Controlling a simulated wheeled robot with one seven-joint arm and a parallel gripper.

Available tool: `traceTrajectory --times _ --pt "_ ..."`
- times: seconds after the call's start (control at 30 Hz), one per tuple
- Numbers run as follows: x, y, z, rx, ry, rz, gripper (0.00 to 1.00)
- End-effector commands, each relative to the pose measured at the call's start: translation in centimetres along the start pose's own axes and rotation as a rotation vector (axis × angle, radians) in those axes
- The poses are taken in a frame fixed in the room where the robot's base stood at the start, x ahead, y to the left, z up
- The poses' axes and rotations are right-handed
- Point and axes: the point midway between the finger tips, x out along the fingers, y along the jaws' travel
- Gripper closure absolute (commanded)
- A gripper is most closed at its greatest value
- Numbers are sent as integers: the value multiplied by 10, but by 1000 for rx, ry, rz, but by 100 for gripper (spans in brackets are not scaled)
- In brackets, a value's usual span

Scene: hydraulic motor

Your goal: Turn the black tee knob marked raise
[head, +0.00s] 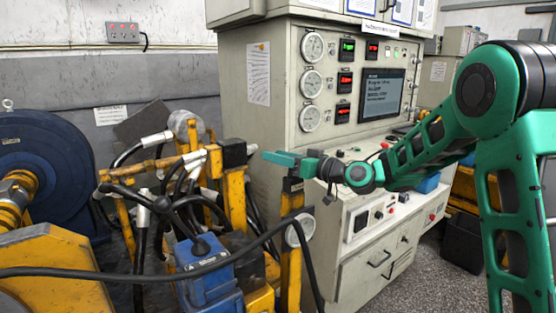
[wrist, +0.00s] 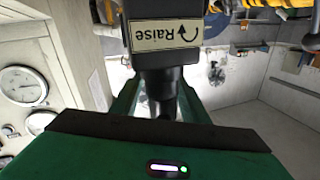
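The black block with the label "Raise" and a curved arrow (wrist: 165,37) hangs at the top of the wrist view, its text upside down. The black tee knob (wrist: 160,92) extends from the block into the space between the green fingers of my gripper (wrist: 160,108). A pale gap shows beside the knob, so the fingers look open around it; contact is not clear.
A beige console (head: 262,130) with gauges and a screen stands behind my gripper. Yellow frames, a blue box (head: 207,275) and black hoses crowd the left and front. A black-topped yellow post (head: 235,155) stands close left of my fingertips.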

Motion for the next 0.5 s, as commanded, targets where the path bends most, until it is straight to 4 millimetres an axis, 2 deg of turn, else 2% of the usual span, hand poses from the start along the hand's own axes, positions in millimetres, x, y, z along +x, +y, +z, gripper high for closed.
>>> traceTrajectory --times 0.17,0.27,0.5 --pt "-2 0 0 1 0 -1 59" --pt "-10 0 0 2 0 0 59" --pt "-52 2 0 2 -1 3 59"
